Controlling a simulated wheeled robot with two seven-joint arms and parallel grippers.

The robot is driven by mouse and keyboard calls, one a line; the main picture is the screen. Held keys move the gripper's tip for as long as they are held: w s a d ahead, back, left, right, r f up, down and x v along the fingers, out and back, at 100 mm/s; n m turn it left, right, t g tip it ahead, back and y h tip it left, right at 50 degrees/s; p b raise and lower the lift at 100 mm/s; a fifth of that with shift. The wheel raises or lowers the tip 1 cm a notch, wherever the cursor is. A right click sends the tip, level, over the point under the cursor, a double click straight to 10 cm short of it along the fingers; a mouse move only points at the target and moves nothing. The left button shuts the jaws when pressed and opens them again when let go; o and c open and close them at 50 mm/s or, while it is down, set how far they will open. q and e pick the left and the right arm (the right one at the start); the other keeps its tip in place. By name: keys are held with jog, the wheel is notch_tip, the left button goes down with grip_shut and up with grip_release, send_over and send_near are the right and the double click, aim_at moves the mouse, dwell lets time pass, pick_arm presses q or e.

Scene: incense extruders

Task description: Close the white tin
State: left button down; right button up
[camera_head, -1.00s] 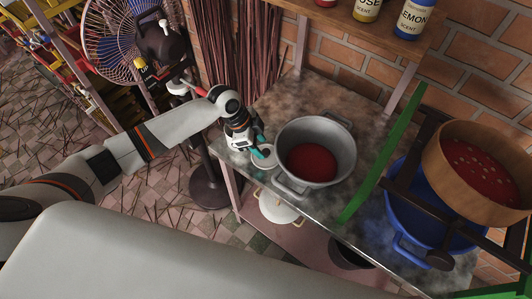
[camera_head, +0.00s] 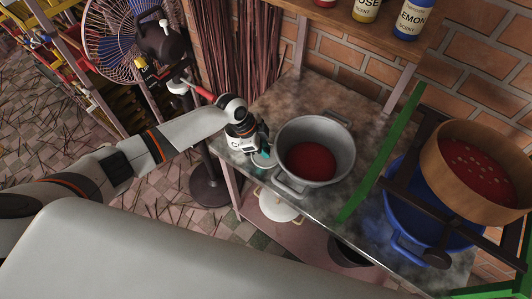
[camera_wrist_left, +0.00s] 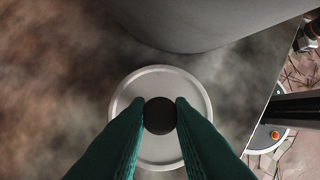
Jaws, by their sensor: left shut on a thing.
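The white tin (camera_head: 264,161) stands on the metal table near its front left edge, partly covered by my left gripper. In the left wrist view, a round pale lid (camera_wrist_left: 130,89) with a black knob (camera_wrist_left: 159,116) lies below the fingers. My left gripper (camera_head: 262,148) is over the tin, and its green fingers (camera_wrist_left: 160,118) are shut on the knob from both sides. The lid hides what is under it, so I cannot tell whether it sits fully on the tin. My right gripper is not in view.
A large grey pot (camera_head: 315,150) with red contents stands right beside the tin. A green bar (camera_head: 380,160) crosses the table further right, before a blue pot (camera_head: 430,215) and a wooden sieve (camera_head: 480,175). The table behind the tin is clear.

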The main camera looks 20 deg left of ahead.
pick_arm(q)
jog(key=shift+r, duration=0.1)
dwell(0.3)
jog(key=shift+r+b, duration=0.3)
jog(key=shift+r, duration=0.35)
jog(key=shift+s+r+b, duration=0.2)
jog(key=shift+r, duration=0.3)
jog(key=shift+s+r+b, duration=0.15)
jog(key=shift+s+r, duration=0.05)
jog(key=shift+r, duration=0.25)
jog(key=s+b, duration=0.2)
jog(key=s, duration=1.5)
jog(key=shift+d, duration=0.35)
jog(key=a+n+t+y, duration=0.1)
jog(key=n, duration=0.4)
jog(key=a+n+t+y, duration=0.1)
jog(key=a+n+y, duration=0.1)
jog(key=n, duration=0.3)
jog(key=a+n+t+y, duration=0.1)
jog(key=n, duration=0.4)
jog(key=shift+w+a+r+t+y, duration=0.15)
jog(key=shift+a+r+t+y, duration=0.15)
jog(key=shift+a, duration=0.05)
